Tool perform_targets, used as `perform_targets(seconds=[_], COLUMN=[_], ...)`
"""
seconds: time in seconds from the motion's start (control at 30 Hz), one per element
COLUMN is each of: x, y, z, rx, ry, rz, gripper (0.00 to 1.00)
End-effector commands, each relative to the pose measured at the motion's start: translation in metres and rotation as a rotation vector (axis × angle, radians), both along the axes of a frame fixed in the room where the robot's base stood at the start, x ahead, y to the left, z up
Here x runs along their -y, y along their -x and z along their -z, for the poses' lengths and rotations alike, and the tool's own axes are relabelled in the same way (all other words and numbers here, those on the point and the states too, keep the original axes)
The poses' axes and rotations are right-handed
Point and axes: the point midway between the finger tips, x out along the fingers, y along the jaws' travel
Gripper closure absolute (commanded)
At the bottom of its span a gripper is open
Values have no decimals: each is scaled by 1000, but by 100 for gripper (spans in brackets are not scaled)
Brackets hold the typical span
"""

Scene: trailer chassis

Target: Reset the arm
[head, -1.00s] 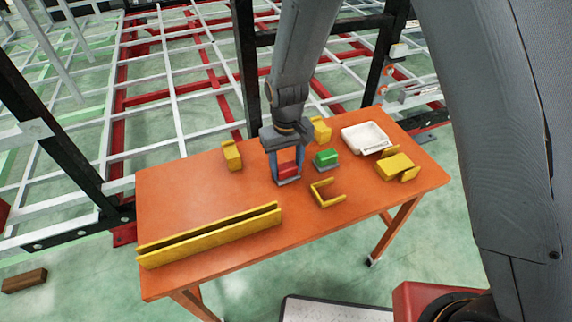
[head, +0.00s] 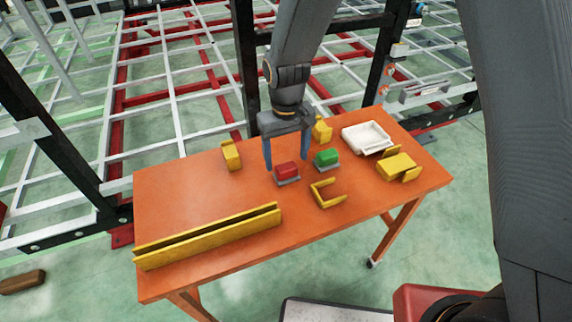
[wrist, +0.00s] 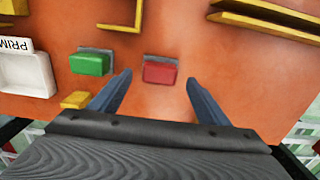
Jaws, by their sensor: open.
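My gripper (head: 286,164) is open and empty above the orange table, with its two blue fingers spread apart. A red block (head: 287,171) on a grey base sits on the table just below and in front of the fingers. In the wrist view the red block (wrist: 160,72) shows beyond the fingertips (wrist: 158,82), between their lines and apart from them. A green block (head: 327,157) on a grey base stands to the right of the red one; it also shows in the wrist view (wrist: 90,63).
The orange table (head: 220,205) also carries a long yellow channel (head: 210,238), a yellow U-shaped bracket (head: 327,193), several other yellow brackets (head: 397,166) and a white tray (head: 352,135). The white and red trailer frame (head: 190,75) stands behind the table, with black posts (head: 247,70) near its back edge.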

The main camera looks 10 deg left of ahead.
Motion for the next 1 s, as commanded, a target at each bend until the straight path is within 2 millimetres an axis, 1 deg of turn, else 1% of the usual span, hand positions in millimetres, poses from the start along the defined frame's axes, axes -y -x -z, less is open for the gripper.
perform_targets(seconds=[0.1,0.2,0.33,0.47,0.57,0.67,0.7,0.77,0.8,0.87,0.9,1.0], x=[0,0,0,1,14,49,70,105,129,163,184,227], y=[0,0,1,1,-1,-2,-2,2,7,17,26,48], z=[-15,-25,-32,-34,-38,-50,-56,-66,-72,-80,-85,-93], rx=[2,1,0,-1,4,15,23,36,46,60,69,90], ry=[-1,-1,0,1,-3,-9,-14,-19,-23,-28,-30,-35], rz=[0,0,0,1,23,83,118,179,222,286,327,418], gripper=[30,30,30,30,30,30,30,30,30,30,30,30])
